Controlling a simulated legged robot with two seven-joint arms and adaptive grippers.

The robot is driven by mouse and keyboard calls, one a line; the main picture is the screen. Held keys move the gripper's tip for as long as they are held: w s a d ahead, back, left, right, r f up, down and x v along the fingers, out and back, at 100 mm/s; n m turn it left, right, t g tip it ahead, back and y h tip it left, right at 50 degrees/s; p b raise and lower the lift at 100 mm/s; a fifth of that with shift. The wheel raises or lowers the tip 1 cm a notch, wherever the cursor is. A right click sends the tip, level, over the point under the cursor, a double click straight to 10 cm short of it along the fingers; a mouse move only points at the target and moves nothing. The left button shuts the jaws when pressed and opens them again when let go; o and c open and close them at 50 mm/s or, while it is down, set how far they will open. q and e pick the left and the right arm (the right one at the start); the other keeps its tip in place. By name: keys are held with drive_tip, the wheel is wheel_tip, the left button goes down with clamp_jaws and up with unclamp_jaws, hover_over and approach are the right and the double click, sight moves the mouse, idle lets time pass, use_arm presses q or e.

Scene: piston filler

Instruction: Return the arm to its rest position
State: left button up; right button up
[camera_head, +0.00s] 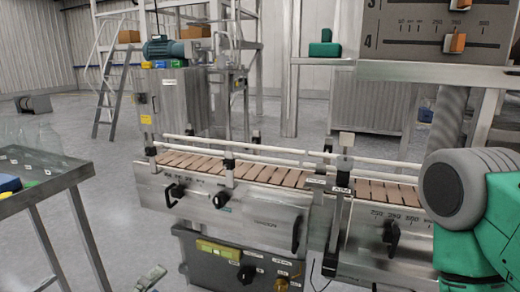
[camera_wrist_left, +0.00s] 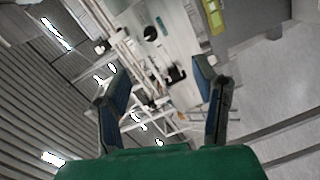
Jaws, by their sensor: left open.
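My left gripper (camera_wrist_left: 163,80) shows in the left wrist view. Its two blue-grey fingers stand wide apart with nothing between them, and its green body fills the bottom edge. Behind the fingers is a tilted view of the machine and the ribbed wall, apart from the fingers. In the head view a green and grey link of my right arm (camera_head: 490,225) comes in at the right edge, in front of the conveyor's right end. My right gripper is out of view. A small grey part at the bottom edge is too cut off to tell.
The conveyor (camera_head: 270,170) with brown slats and white guide rails runs across the middle. Its control panel (camera_head: 240,265) sits below. A metal table (camera_head: 45,185) with clear vessels and a blue item stands at left. A dark scale panel (camera_head: 435,30) hangs at upper right. Floor between table and conveyor is mostly clear.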

use_arm(q)
drive_tip(key=s+d+f+m+g+y+p, duration=0.15)
drive_tip(key=s+f+m+g+p, duration=0.25)
drive_tip(key=s+f+m+g, duration=0.55)
drive_tip(key=s+a+f+g+y+p, duration=0.1)
drive_tip(key=s+a+f+g+y, duration=0.1)
drive_tip(key=s+a+f, duration=0.2)
drive_tip(key=s+a+f+m+g+y+p, duration=0.1)
drive_tip(key=s+a+f+g+y, duration=0.2)
drive_tip(key=s, duration=0.7)
drive_tip(key=a+f, duration=0.1)
drive_tip(key=a, duration=0.1)
drive_tip(key=shift+s+a+g, duration=0.15)
drive_tip(key=shift+a+g, duration=0.2)
